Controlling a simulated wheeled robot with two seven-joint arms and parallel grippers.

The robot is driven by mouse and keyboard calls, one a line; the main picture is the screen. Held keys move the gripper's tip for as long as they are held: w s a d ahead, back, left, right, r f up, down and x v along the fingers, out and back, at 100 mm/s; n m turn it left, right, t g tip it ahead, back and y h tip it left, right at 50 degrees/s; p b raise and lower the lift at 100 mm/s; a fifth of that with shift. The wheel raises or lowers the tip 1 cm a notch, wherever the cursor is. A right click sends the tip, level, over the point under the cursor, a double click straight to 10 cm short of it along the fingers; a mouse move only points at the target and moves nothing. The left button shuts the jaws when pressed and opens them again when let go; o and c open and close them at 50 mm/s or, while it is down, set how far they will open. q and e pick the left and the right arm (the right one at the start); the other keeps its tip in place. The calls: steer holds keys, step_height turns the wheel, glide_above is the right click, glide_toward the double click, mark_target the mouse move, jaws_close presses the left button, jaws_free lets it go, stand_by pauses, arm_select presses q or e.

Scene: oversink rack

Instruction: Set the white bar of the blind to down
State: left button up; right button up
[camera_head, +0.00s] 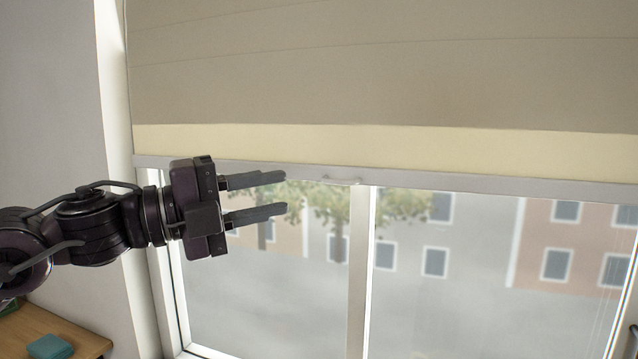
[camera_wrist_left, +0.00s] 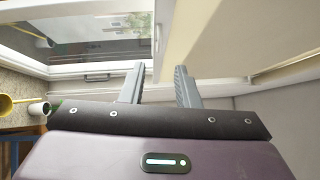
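The white bar (camera_head: 480,181) runs across the bottom edge of the beige blind (camera_head: 380,80), in front of the upper part of the window. A small fitting (camera_head: 341,180) sits at the middle of the bar. My left gripper (camera_head: 286,193) is open and empty, its fingers pointing right. In the head view its upper finger appears just below the bar; I cannot tell whether it touches. In the left wrist view the open fingers (camera_wrist_left: 158,68) are apart with nothing between them, and the blind (camera_wrist_left: 235,40) is at upper right. My right gripper is not clearly seen.
The window pane (camera_head: 440,300) below the bar is uncovered, with a vertical frame post (camera_head: 358,270) in the middle. A wooden surface (camera_head: 35,335) with a teal object (camera_head: 50,347) is at lower left. A small dark part shows at the lower right edge.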

mark_target(332, 183)
arm_select(q)
steer(key=p+x, duration=0.3)
steer(key=x, duration=0.3)
steer(key=shift+w+d+r+p, duration=0.15)
steer(key=shift+d+r+p, duration=0.05)
steer(key=shift+d+p, duration=0.1)
steer(key=shift+w+d, duration=0.2)
steer(key=shift+d, duration=0.25)
steer(key=shift+f, duration=0.15)
jaws_close()
